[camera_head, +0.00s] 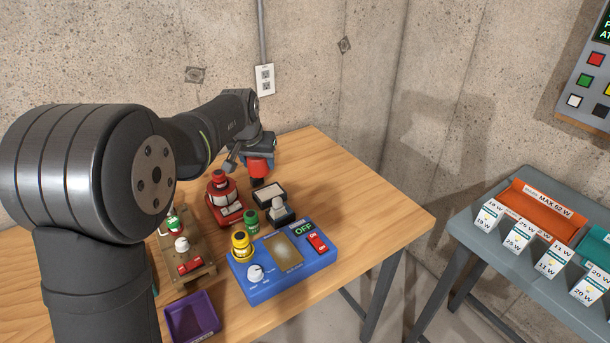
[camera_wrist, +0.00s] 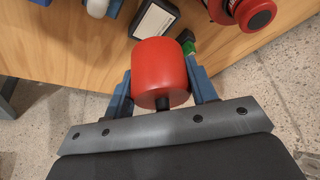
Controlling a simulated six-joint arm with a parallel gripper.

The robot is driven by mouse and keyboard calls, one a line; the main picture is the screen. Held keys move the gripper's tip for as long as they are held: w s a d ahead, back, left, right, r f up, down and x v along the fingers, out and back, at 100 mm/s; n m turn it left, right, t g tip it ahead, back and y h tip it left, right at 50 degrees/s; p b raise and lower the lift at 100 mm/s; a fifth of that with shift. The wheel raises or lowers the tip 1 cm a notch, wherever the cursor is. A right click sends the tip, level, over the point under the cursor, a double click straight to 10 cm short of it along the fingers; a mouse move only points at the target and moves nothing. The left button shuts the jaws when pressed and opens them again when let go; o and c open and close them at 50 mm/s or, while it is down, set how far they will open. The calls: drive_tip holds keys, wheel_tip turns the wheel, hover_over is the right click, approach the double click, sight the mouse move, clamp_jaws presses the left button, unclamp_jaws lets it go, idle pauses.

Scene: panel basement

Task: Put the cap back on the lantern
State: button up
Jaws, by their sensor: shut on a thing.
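The red lantern (camera_head: 222,207) stands on the wooden table, left of my gripper in the head view; it seems to be the red body with a dark end (camera_wrist: 240,12) at the top right of the wrist view. My gripper (camera_head: 258,166) is shut on a red cylinder, apparently the cap (camera_head: 257,170), behind and right of the lantern. In the wrist view the cap (camera_wrist: 160,68) sits between the two blue-grey fingers, a dark stub towards the palm. The cap is apart from the lantern. Its far end is hidden.
A black box with a pale face (camera_head: 268,193), a grey-white switch-like piece (camera_head: 280,212) and a green piece (camera_head: 251,222) stand near the lantern. A blue panel (camera_head: 290,285) marked OFF, a purple tray (camera_head: 190,328) and a wooden rack (camera_head: 205,277) are in front. The table's right side is clear.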

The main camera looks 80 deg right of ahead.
drive_tip(key=r+n, duration=0.1)
drive_tip(key=r, duration=0.1)
hover_over(218, 173)
drive_tip(key=shift+d+f, duration=0.1)
drive_tip(key=shift+f, duration=0.05)
drive_tip(key=shift+w+f+t, duration=0.1)
drive_tip(key=shift+t, duration=0.2)
drive_tip(key=shift+f, duration=3.1)
drive_tip(key=shift+f, duration=0.15)
drive_tip(key=o, duration=1.5)
drive_tip(key=shift+r, duration=3.5)
